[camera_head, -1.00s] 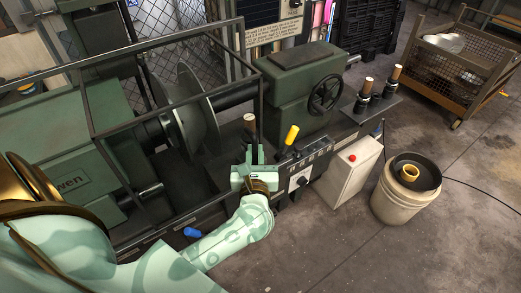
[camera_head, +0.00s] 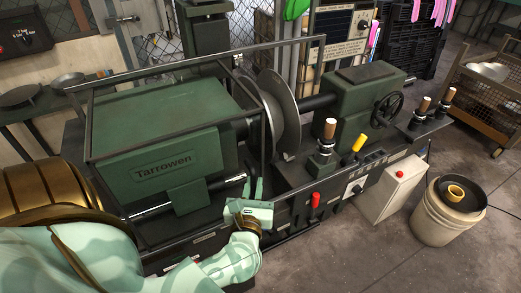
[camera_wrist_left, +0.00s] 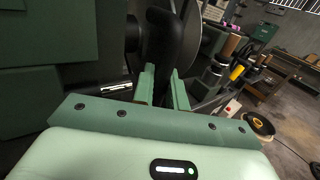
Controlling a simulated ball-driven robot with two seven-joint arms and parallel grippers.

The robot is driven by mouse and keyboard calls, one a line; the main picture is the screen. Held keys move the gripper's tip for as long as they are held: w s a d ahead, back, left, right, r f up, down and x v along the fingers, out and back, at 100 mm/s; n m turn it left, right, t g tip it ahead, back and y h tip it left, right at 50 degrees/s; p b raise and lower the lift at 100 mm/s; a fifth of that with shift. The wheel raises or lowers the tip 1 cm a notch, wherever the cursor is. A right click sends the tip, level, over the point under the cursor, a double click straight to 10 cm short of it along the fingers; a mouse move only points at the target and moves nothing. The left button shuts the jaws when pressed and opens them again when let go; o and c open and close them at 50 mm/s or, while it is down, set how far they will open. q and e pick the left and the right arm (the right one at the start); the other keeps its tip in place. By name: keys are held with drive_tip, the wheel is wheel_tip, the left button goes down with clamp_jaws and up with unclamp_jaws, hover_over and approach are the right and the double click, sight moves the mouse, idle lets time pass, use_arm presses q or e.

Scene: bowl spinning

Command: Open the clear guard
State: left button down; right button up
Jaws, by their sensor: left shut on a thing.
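The clear guard (camera_head: 200,64) is a dark metal frame with see-through panels. My left gripper (camera_head: 252,187) is at the guard's lower right front corner, left of and below the disc. My right gripper is not in view.
Wooden-handled levers (camera_head: 330,130), a yellow knob (camera_head: 359,143) and the tailstock (camera_head: 365,100) are on the right of the bed. A red-tipped lever (camera_head: 315,200) projects at the front. A bucket (camera_head: 445,215) stands on the floor at right. The floor in front is clear.

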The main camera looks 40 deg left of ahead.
use_arm(q)
drive_tip(key=shift+s+a, duration=0.1)
drive_tip(key=shift+s, duration=0.3)
drive_tip(key=c, duration=1.8)
unclamp_jaws()
drive_tip(key=shift+w, duration=0.1)
drive_tip(key=b+v, duration=0.1)
drive_tip(key=v, duration=1.5)
